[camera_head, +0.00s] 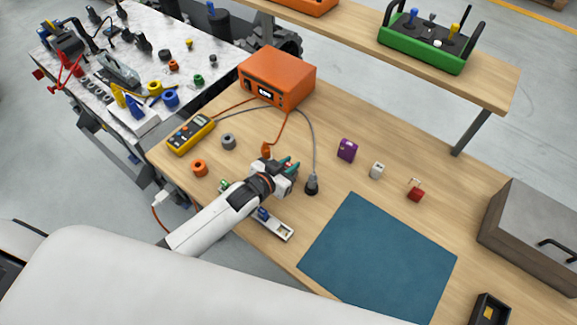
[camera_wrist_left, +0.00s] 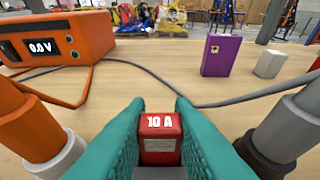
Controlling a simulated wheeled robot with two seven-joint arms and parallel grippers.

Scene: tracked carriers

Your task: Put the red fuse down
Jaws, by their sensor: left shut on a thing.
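The red fuse (camera_wrist_left: 160,136), marked "10 A", is between the teal fingertips of my left gripper (camera_wrist_left: 160,138) in the left wrist view. The gripper is shut on it. In the head view my left gripper (camera_head: 290,166) is over the wooden bench (camera_head: 470,190), between an orange plug (camera_head: 266,150) and a dark-ended grey connector (camera_head: 312,185). Whether the fuse touches the bench is hard to tell. A pale strip (camera_head: 281,231) with a blue piece (camera_head: 263,213) lies partly under my left forearm. My right gripper is out of view.
An orange power unit (camera_head: 277,77) and a yellow meter (camera_head: 190,134) stand behind and left. A blue mat (camera_head: 378,260) lies clear in front; a grey metal box (camera_head: 535,235) is far right.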

